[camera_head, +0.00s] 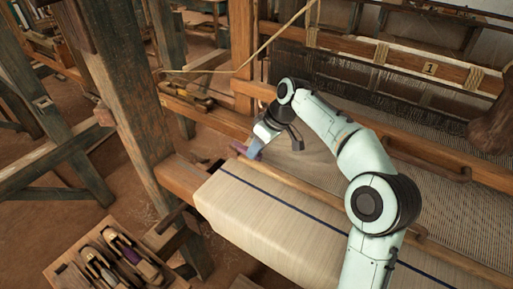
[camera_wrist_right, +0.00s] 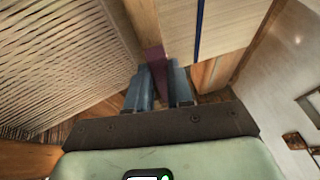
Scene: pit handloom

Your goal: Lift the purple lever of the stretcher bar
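The purple lever (camera_wrist_right: 157,62) shows in the right wrist view, between the two blue fingers of my right gripper (camera_wrist_right: 161,88). The fingers lie close against both sides of it, and its lower end is hidden between them. The lever joins the wooden stretcher bar (camera_wrist_right: 143,20), which also crosses the cloth in the head view (camera_head: 312,189). In the head view my right gripper (camera_head: 254,150) points down at the bar's left end, and only a little purple shows there. My left gripper is not in view.
Woven cloth with a dark blue stripe (camera_head: 240,203) covers the front beam. The warp threads (camera_head: 450,205) and reed lie behind. A thick wooden post (camera_head: 130,90) stands left of the gripper. A wooden tray (camera_head: 75,262) with shuttles is at lower left.

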